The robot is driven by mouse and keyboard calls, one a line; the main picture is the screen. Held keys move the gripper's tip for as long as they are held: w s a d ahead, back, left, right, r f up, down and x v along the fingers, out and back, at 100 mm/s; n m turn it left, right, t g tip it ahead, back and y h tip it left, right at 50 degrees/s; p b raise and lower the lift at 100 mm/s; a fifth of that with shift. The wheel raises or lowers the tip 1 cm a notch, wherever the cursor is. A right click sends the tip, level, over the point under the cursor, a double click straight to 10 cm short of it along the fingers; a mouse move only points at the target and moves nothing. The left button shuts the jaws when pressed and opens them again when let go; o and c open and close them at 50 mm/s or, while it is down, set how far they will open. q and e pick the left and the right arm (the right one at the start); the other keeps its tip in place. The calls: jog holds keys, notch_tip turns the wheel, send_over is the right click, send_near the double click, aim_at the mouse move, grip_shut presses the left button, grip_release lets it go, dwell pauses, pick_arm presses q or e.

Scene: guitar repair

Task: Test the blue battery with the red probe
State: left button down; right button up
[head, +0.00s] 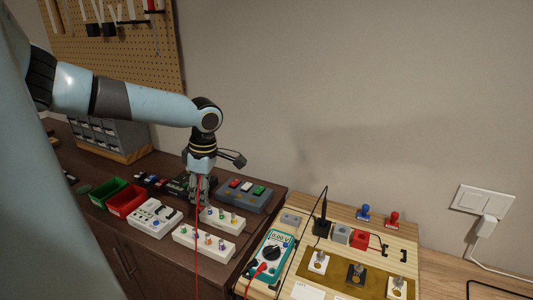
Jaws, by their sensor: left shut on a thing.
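My left gripper (199,201) points down over the dark bench, shut on the red probe, which is mostly hidden by the fingers. Its red lead (198,245) runs straight down past the bench front. The teal multimeter (272,252) lies on the wooden board at right, with a red plug in it; its display digits are too small to read surely. I cannot pick out the blue battery with certainty. Several small coloured pieces sit behind and left of the gripper. My right gripper is not in view.
A grey-blue block (258,201) with coloured pieces stands right of the gripper. White blocks (202,242) with small knobs are close in front. Green (108,193) and red bins stand left. A black upright probe (323,212) stands on the wooden board.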

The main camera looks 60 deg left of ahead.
pick_arm(q)
jog(key=shift+s+a+f, duration=0.15)
jog(key=shift+s+f, duration=0.25)
jog(key=shift+f, duration=0.5)
jog(key=shift+s+a+f, duration=0.1)
jog(key=shift+s+f, duration=0.3)
jog(key=shift+f, duration=0.45)
jog(key=shift+s+a+f, duration=0.15)
jog(key=shift+s+f, duration=0.25)
jog(key=shift+f, duration=0.5)
jog(key=shift+f, duration=0.55)
dwell(1.3)
dwell(0.7)
jog(key=shift+a+r, duration=0.1)
jog(key=shift+r, duration=0.45)
notch_tip(320, 180, up, 5)
jog(key=shift+f, duration=0.1)
jog(key=shift+s, duration=0.1)
